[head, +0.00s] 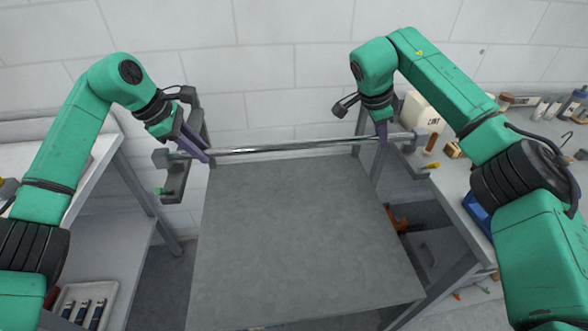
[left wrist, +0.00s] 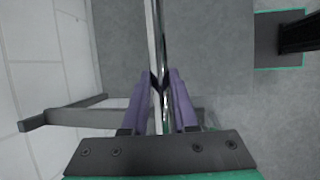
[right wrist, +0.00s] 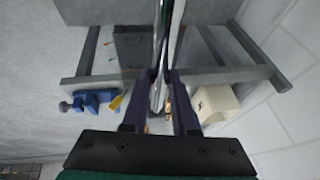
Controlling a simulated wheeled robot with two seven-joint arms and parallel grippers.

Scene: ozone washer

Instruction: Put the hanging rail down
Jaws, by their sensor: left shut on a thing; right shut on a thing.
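The hanging rail (head: 290,148) is a shiny metal bar lying roughly level across the head view, with a grey block at each end. My left gripper (head: 206,157) is shut on the rail near its left end. The rail also runs between the purple fingers in the left wrist view (left wrist: 155,40). My right gripper (head: 382,140) is shut on the rail near its right end. In the right wrist view the rail (right wrist: 178,45) passes between the fingers. Grey brackets stand at both rail ends; I cannot tell whether the rail touches them.
A grey table top (head: 290,240) lies clear below and in front of the rail. A white shelf unit with a tray (head: 65,296) stands at left. A cluttered bench at right holds a cream container (head: 421,112) and bottles. A white tiled wall (head: 270,70) is behind.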

